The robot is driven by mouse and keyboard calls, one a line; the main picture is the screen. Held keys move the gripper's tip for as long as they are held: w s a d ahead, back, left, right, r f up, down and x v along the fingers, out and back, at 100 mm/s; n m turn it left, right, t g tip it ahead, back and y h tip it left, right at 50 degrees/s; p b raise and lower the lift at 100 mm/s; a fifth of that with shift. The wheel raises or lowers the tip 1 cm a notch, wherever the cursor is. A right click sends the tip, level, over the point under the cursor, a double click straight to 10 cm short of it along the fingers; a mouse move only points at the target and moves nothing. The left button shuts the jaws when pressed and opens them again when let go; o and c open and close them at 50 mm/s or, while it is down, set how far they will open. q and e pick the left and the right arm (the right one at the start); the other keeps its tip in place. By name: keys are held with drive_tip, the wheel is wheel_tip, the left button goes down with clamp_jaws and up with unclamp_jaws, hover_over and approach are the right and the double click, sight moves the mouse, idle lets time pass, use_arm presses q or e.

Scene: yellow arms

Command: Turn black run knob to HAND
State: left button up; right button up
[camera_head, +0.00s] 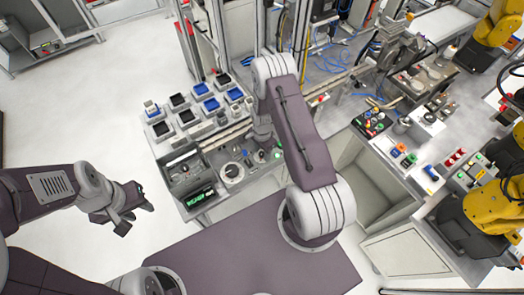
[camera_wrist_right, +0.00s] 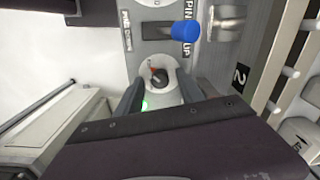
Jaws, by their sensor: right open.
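A small black knob (camera_wrist_right: 159,76) with an orange-red mark sits on a pale round plate in the right wrist view. My right gripper (camera_wrist_right: 163,88) is open, with its dark fingers on either side of the knob. I cannot tell whether they touch it. The knob's label cannot be read, and the gripper body hides the panel below it. In the head view my right arm covers its own gripper. My left gripper (camera_head: 133,208) is open and empty, left of the workbench and away from the panel.
A blue-capped lever (camera_wrist_right: 185,31) stands just above the knob in the right wrist view, near "SPIN UP" lettering. A metal fitting (camera_wrist_right: 227,20) is to its right.

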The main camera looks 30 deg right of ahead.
clamp_jaws()
drive_tip(key=n+b, duration=0.2)
drive_tip(key=n, duration=0.1)
drive_tip(key=shift+w+f, duration=0.1)
drive_tip(key=shift+f, duration=0.05)
drive_tip(key=n+b, duration=0.2)
drive_tip(key=n, duration=0.3)
drive_tip(key=shift+w+n+b, duration=0.1)
drive_tip(key=shift+n+b, duration=0.2)
drive_tip(key=shift+b, duration=0.05)
drive_tip(key=n+b, duration=0.1)
drive_tip(key=n, duration=0.3)
drive_tip(key=shift+b, duration=0.3)
drive_tip(key=n, duration=0.2)
drive_tip(key=n+b, duration=0.1)
drive_tip(key=n, duration=0.2)
drive_tip(key=shift+a+r, duration=0.1)
drive_tip(key=shift+r, duration=0.1)
drive_tip(key=shift+n, duration=0.3)
